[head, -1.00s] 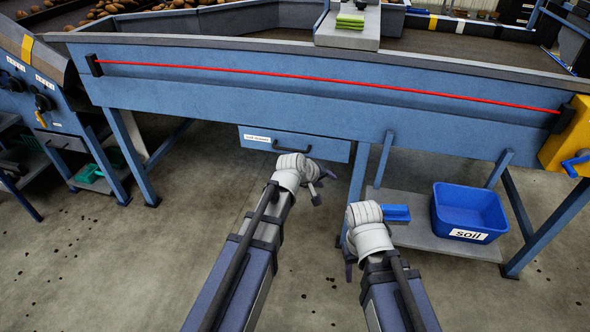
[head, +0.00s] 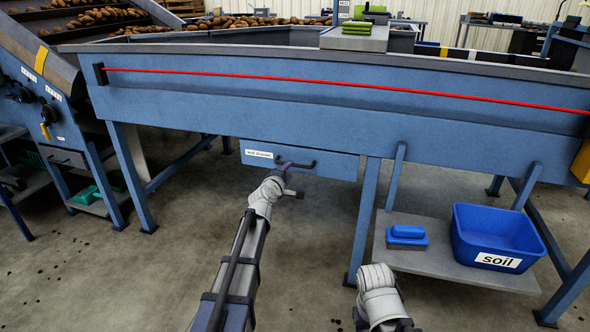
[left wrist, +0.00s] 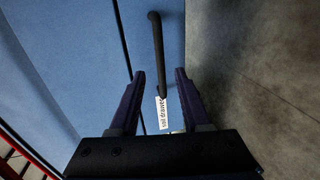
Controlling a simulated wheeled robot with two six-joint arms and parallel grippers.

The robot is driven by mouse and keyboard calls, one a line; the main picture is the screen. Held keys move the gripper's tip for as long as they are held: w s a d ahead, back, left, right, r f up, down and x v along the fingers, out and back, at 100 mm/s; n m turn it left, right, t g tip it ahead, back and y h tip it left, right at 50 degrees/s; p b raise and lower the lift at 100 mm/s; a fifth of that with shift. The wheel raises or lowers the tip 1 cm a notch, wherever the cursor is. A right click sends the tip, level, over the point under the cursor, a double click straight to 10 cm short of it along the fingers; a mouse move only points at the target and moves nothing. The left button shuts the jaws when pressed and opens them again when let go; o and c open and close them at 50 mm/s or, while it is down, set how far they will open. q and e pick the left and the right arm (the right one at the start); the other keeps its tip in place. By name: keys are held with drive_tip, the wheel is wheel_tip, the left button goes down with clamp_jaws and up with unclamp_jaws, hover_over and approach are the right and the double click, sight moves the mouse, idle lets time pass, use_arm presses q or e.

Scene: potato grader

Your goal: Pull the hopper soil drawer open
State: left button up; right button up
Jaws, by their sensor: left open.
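The soil drawer (head: 335,168) is a blue front with a white label, under the long blue machine. It looks closed. Its dark bar handle (head: 307,165) is partly hidden behind my left gripper (head: 288,180). In the left wrist view my left gripper (left wrist: 160,75) is open, and the handle (left wrist: 156,50) shows between its two fingers, running lengthwise. I cannot tell how deep the handle sits between them.
A blue bin marked soil (head: 495,230) and a blue brush (head: 407,236) stand on a low grey shelf (head: 450,268) to the right. A blue leg (head: 365,220) stands just right of the drawer. A red cord (head: 350,86) runs along the machine. The floor before the drawer is clear.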

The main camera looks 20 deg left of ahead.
sight(295, 165)
use_arm(q)
drive_tip(key=b+x, duration=0.1)
drive_tip(key=x, duration=0.6)
drive_tip(key=shift+w+f, duration=0.15)
drive_tip(key=shift+w, duration=0.25)
drive_tip(key=shift+c, duration=0.2)
clamp_jaws()
drive_tip(key=shift+s, duration=0.1)
idle(0.7)
